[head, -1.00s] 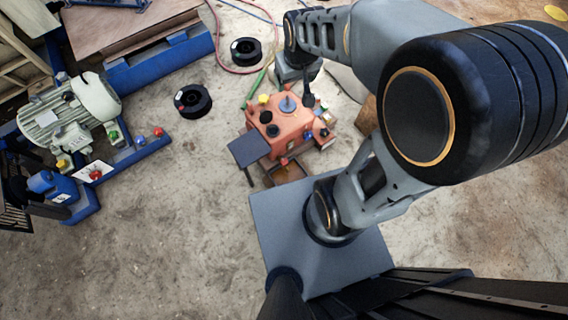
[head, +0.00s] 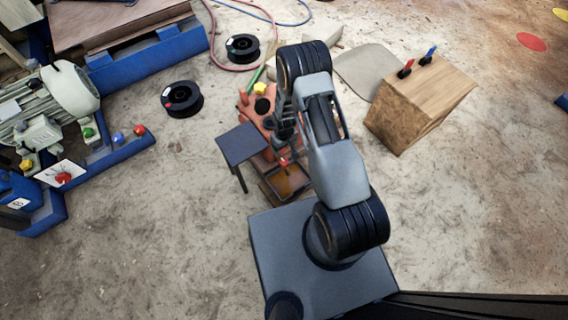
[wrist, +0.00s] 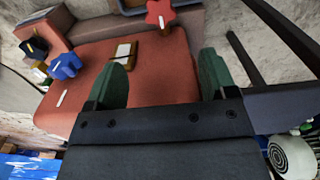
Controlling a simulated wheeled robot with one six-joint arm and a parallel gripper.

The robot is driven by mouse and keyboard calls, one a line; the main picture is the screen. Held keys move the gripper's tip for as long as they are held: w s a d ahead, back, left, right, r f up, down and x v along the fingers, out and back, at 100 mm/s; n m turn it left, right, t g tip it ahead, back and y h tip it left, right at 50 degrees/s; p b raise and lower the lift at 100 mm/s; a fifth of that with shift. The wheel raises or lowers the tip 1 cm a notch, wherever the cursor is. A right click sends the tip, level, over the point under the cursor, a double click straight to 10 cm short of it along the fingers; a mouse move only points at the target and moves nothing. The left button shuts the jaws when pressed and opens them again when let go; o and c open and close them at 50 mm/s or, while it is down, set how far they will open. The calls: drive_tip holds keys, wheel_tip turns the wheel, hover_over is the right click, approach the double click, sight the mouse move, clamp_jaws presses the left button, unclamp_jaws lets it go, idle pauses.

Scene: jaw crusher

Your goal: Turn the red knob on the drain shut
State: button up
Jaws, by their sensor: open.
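The red knob (wrist: 159,14) is star-shaped with a white mark on top and stands at the top edge of the wrist view. It shows small in the head view (head: 283,161), at the near side of the orange-red crusher body (head: 258,106), above an open tray (head: 290,182). My gripper (wrist: 162,62) is open and empty, its two green fingers over the crusher's red face. The knob lies beyond the fingertips and apart from them. In the head view my arm covers much of the crusher, and my fingers (head: 284,137) are hard to make out.
A blue knob (wrist: 65,66) sits on the crusher left of my fingers. A dark side table (head: 242,144) stands left of the crusher. A wooden block (head: 421,103) with red and blue handles stands right. Other red knobs (head: 139,130) are on the blue motor frame. Floor between is clear.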

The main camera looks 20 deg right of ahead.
sight(284, 161)
wheel_tip(284, 161, down, 13)
drive_tip(key=b, duration=0.4)
drive_tip(key=shift+r, duration=0.1)
drive_tip(key=shift+c, duration=0.3)
drive_tip(key=c, duration=0.9)
drive_tip(key=shift+o, duration=0.2)
